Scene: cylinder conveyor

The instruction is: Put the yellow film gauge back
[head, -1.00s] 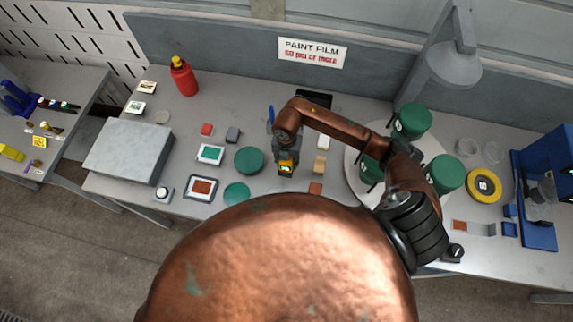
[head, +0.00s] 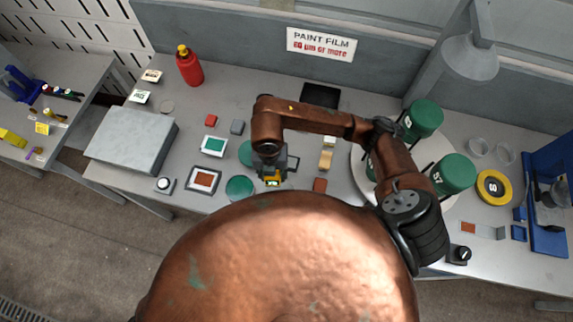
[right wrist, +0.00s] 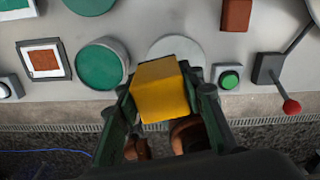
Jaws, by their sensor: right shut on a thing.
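The yellow film gauge (right wrist: 161,90) is a boxy yellow block between the two fingers of my right gripper (right wrist: 168,100) in the right wrist view. The fingers are shut on its sides. In the head view the gauge (head: 272,181) shows under the right gripper (head: 271,172), over the front part of the bench, right of a green disc. Whether it touches the bench cannot be told. My left gripper is not in view.
Green round lids (head: 239,188) and framed sample cards (head: 203,180) lie left of the gripper. A brown square (head: 320,185) lies right. A turntable (head: 361,180) with green cans (head: 453,174) stands farther right. A grey box (head: 130,136) and red bottle (head: 189,66) stand left.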

